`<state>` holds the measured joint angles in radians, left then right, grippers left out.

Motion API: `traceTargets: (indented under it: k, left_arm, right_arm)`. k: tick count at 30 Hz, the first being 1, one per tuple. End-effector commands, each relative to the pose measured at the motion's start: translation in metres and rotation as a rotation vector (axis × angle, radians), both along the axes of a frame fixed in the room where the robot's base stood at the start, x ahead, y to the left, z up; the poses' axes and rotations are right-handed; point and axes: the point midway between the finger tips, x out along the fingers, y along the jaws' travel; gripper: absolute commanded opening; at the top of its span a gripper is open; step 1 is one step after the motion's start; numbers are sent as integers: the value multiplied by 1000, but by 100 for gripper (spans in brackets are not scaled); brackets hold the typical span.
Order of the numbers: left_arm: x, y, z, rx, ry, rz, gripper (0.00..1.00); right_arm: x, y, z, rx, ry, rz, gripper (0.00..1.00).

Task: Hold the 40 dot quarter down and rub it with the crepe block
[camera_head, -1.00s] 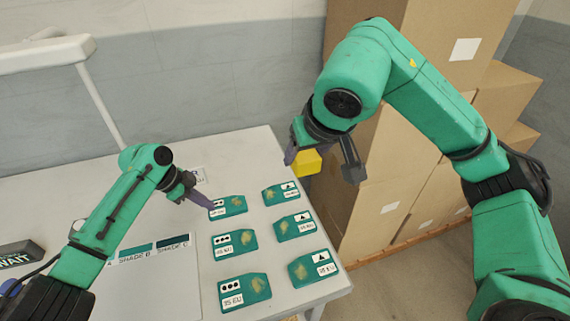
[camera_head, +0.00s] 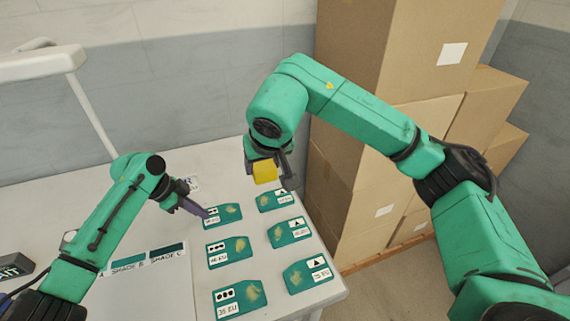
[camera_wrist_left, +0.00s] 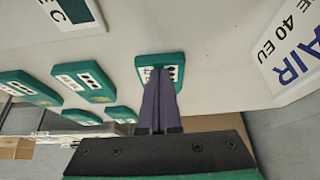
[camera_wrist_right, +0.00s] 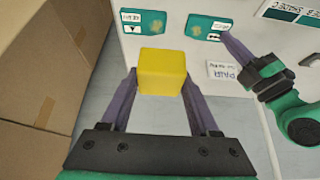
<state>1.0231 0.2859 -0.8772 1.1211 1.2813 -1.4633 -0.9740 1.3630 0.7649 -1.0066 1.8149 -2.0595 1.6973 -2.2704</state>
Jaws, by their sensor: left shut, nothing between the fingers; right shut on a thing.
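The dot quarter at the far end of the left column (camera_head: 222,215) is a teal piece with a pale scuffed patch and a white dot label; its size print is too small to read. My left gripper (camera_head: 206,214) is shut and empty. Its purple fingertips are at this quarter's label end, seeming to touch it; in the left wrist view they cover part of the quarter (camera_wrist_left: 147,60). My right gripper (camera_wrist_right: 161,80) is shut on the yellow crepe block (camera_wrist_right: 161,72), held above the far end of the table. The block also shows in the head view (camera_head: 265,173).
Other teal quarters lie in two columns, dots left (camera_head: 230,252), triangles right (camera_head: 290,232). A size 40 EU pair card (camera_wrist_left: 288,48) lies beyond the left gripper. A shade card (camera_head: 150,285) lies left. Cardboard boxes (camera_head: 365,150) stand close beyond the table's right edge.

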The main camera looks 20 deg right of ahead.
Motion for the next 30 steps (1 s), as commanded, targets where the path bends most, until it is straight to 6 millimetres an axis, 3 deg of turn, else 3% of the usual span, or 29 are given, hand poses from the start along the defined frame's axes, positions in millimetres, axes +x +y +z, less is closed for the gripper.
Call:
traceTargets:
  k: [3,6,9,30]
  left_arm:
    - [-2,1,-4,4,7,0,0]
    - [-1,1,-4,5,6,0,0]
    - [-1,2,-4,6,6,0,0]
    - [-1,2,-4,6,5,2,0]
  right_arm:
    - [36,35,-41,-1,3,-2,17]
    - [58,54,-71,-1,0,-2,17]
    - [71,63,-88,0,-1,0,17]
    - [74,65,-144,2,1,1,17]
